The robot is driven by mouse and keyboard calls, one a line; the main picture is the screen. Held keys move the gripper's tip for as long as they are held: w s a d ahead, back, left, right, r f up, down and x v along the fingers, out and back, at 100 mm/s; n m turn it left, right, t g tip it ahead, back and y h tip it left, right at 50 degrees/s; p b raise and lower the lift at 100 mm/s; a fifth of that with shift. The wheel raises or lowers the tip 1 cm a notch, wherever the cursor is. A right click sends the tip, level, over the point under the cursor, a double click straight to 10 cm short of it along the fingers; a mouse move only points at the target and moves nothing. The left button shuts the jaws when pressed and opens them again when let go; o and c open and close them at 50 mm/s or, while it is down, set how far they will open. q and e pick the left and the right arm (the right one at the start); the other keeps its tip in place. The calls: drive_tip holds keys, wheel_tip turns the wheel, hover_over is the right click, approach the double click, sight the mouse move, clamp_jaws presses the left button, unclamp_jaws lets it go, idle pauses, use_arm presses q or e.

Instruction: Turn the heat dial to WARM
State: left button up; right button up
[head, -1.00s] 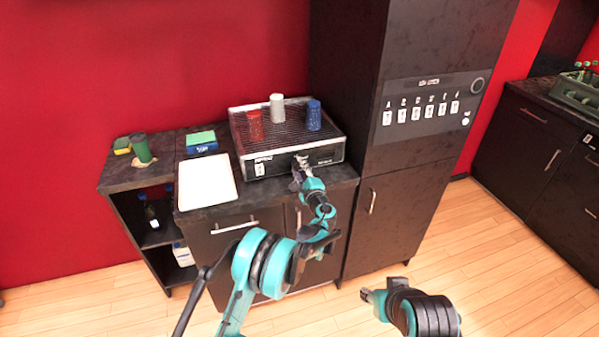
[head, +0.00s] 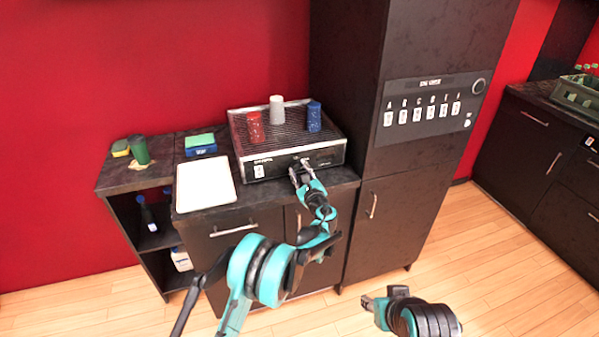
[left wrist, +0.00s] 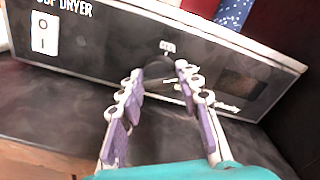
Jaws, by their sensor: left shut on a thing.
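The heat dial (left wrist: 158,69) is a dark round knob on the black front panel of the cup dryer (head: 236,150), below a small label too blurred to read. My left gripper (head: 300,170) is at the panel. In the left wrist view its two fingers (left wrist: 160,76) lie on either side of the dial, shut on it. The dial's pointer and the WARM mark cannot be made out, and in the head view the fingers largely hide the dial. My right gripper (head: 368,302) is low in front, away from the dryer, and its jaw state is unclear.
A white rocker switch (left wrist: 44,33) is left of the dial. A red cup (head: 255,127), a grey cup (head: 277,109) and a blue cup (head: 314,117) stand on the dryer's rack. A white tray (head: 206,184) lies left. A tall black cabinet (head: 405,165) stands right.

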idle(0.4)
use_arm(q)
drive_tip(key=o, duration=1.2)
drive_tip(key=shift+c, duration=0.2)
drive_tip(key=v, duration=1.2)
